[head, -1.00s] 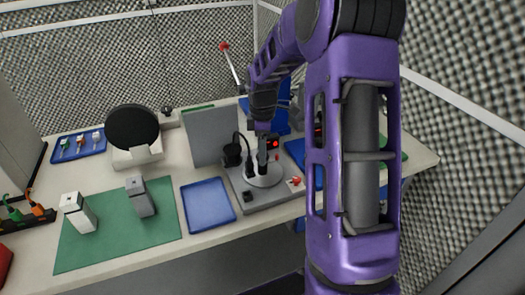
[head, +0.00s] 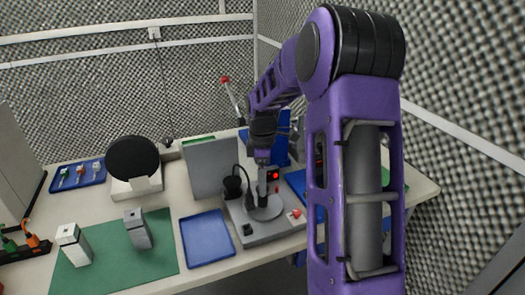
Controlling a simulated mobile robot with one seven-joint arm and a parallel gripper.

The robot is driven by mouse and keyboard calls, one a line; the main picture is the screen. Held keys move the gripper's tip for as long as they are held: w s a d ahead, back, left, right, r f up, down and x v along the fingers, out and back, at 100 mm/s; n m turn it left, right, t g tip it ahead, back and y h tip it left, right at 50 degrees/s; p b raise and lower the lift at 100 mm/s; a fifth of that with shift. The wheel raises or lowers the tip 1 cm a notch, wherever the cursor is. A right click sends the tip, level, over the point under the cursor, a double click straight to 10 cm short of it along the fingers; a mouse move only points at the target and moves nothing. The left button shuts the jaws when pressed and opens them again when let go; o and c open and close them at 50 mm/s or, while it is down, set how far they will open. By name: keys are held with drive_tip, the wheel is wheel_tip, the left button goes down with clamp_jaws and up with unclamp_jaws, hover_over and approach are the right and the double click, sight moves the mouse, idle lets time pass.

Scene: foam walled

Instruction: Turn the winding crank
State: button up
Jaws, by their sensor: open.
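I cannot tell for sure which part is the winding crank. A thin rod with a red end (head: 231,95) slants up at the back of the bench. In front of it is a grey device (head: 255,230) with a round plate (head: 264,208), a black upright with a red light (head: 273,176) and a small red knob (head: 295,213) at its right. My gripper (head: 262,158) points down just above and behind the upright. Its fingers are small and partly hidden, with nothing seen held. Contact with the device cannot be told.
A grey panel (head: 209,167) stands left of the device. A blue tray (head: 207,238), a green mat (head: 110,270) with two grey blocks, and a black disc on a stand (head: 133,158) lie further left. My arm hides much of the right side.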

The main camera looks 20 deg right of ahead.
wheel_tip(320, 180, up, 16)
drive_tip(key=shift+f, duration=0.25)
idle(0.4)
